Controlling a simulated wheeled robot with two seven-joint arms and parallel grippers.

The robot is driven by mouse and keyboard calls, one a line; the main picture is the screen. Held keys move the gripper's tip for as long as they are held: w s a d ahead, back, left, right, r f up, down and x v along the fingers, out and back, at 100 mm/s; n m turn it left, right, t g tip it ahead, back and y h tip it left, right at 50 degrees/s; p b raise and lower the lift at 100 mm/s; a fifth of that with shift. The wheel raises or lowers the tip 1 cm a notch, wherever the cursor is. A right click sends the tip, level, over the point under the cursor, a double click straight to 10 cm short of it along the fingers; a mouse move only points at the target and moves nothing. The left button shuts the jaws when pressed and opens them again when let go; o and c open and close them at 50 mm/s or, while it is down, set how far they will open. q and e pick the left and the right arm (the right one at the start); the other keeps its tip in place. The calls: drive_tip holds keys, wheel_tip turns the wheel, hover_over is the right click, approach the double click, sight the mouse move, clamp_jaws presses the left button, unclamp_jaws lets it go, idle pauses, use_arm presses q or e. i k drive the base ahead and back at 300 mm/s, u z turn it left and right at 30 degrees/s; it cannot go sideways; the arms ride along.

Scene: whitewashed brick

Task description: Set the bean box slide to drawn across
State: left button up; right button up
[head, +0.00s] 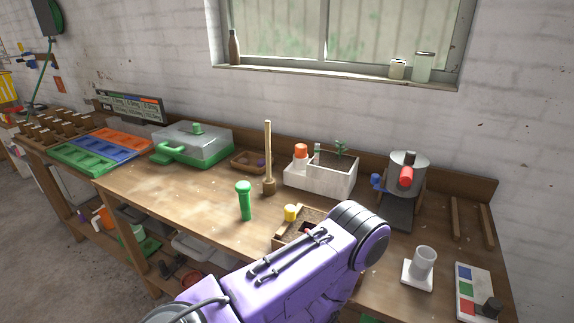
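A low wooden box (280,243), which looks like the bean box, sits at the middle front of the bench. A yellow knob (290,213) stands at its back left, beside a light wooden strip that looks like its slide. A dark opening with a little red shows to the right of the strip. My purple arm covers the box's front and right, so I cannot tell how far the slide is across. Neither gripper shows; any hand beyond the arm's rounded end is hidden.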

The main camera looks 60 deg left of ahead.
sight(291, 212)
drive_tip(key=k, duration=0.45)
drive_tip(key=u, duration=0.8)
